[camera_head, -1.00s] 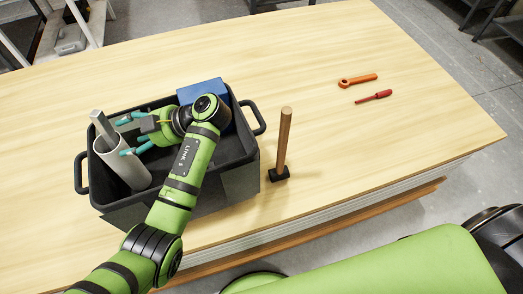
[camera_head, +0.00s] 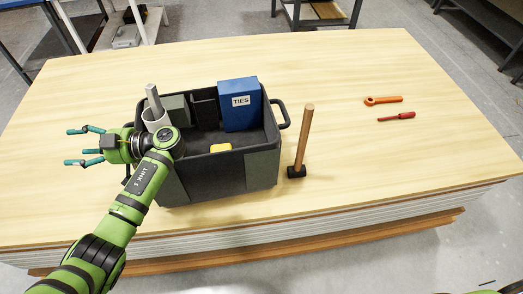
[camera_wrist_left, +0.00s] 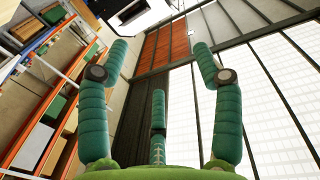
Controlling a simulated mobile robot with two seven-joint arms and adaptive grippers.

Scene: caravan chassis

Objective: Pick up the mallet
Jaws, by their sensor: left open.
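The mallet (camera_head: 303,140) stands upright on its dark head on the table, with its wooden handle pointing up. It is just right of the black tote and close to the table's front edge. My left gripper (camera_head: 78,146) is open and empty, left of the tote and well away from the mallet. In the left wrist view its teal fingers (camera_wrist_left: 160,75) are spread, with only shelving, wall and windows beyond them. My right gripper is not in view.
The black tote (camera_head: 226,172) holds a blue box (camera_head: 240,104) labelled TIES, grey pipes (camera_head: 154,107) and a yellow item (camera_head: 221,147). An orange wrench (camera_head: 383,100) and a red screwdriver (camera_head: 397,117) lie at the right. The table (camera_head: 350,60) is otherwise clear.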

